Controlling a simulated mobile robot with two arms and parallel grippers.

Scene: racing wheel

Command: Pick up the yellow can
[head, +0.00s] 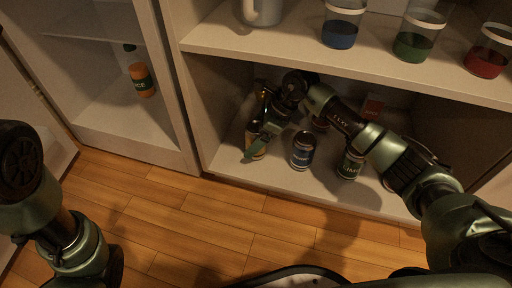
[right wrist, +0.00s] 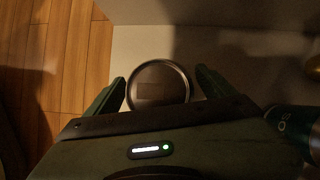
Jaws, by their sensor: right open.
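My right gripper (head: 262,138) reaches into the lower cabinet compartment, with its fingers open around a can (head: 257,150). This can is partly covered by the gripper; what shows of it looks yellowish-brown in the dim light. In the right wrist view, the can's round metal top (right wrist: 158,85) sits between the two open fingers (right wrist: 160,76), with a small gap on the right side. The can stands upright on the compartment floor. My left arm (head: 50,215) shows at the left of the head view; its gripper is out of view.
A blue can (head: 303,151) and a green can (head: 350,164) stand to the right of the gripper. A reddish can (head: 320,124) and a red item (head: 372,106) are farther back. The shelf (head: 290,58) above holds several beakers and a pale mug (head: 262,10).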

